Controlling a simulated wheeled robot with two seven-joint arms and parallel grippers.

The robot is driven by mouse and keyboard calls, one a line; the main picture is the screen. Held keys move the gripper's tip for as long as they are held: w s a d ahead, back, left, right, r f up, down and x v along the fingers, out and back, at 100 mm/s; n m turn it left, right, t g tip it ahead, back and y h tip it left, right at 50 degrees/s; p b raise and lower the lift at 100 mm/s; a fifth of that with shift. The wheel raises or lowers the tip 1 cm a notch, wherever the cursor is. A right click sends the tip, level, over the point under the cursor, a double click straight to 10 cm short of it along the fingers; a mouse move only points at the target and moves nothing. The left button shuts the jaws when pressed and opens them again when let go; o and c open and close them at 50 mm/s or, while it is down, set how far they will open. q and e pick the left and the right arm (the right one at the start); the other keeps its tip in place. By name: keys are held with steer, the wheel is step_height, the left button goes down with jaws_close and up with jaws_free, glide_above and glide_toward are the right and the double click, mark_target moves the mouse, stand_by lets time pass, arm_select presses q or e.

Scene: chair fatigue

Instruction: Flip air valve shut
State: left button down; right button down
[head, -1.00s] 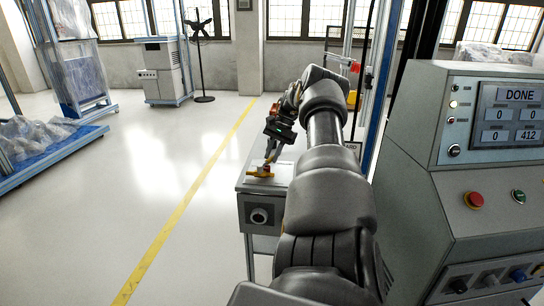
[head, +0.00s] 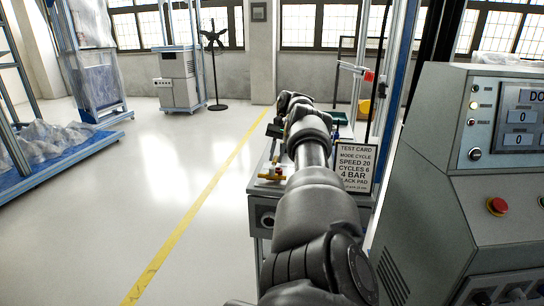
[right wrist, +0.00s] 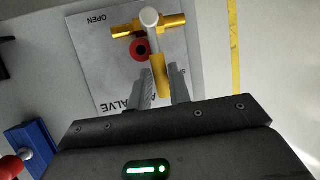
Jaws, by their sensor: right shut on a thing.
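The air valve is on a plate (right wrist: 112,70) marked OPEN and VALVE, with the lettering upside down in the right wrist view. Its brass body (right wrist: 122,31) lies across the plate, with a red ring beside it. Its yellow-sleeved lever (right wrist: 158,72) points down the picture, crosswise to the body. My right gripper (right wrist: 161,88) is shut on the lever, one finger on each side. In the head view, the valve (head: 272,176) shows small on a grey stand, left of my right arm. My right gripper (head: 274,140) is partly hidden there. My left gripper is out of view.
A test card (head: 356,165) stands right of my arm. A control console (head: 440,170) with a red button (head: 497,206) fills the right side. A blue thing with a red knob (right wrist: 12,167) is at the wrist view's lower left. The floor left of the stand is clear.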

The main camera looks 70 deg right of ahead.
steer(key=shift+s+a+f, duration=0.1)
steer(key=shift+f, duration=0.15)
steer(key=c, duration=1.3)
jaws_free()
steer(key=shift+r, duration=0.1)
steer(key=shift+r, duration=0.1)
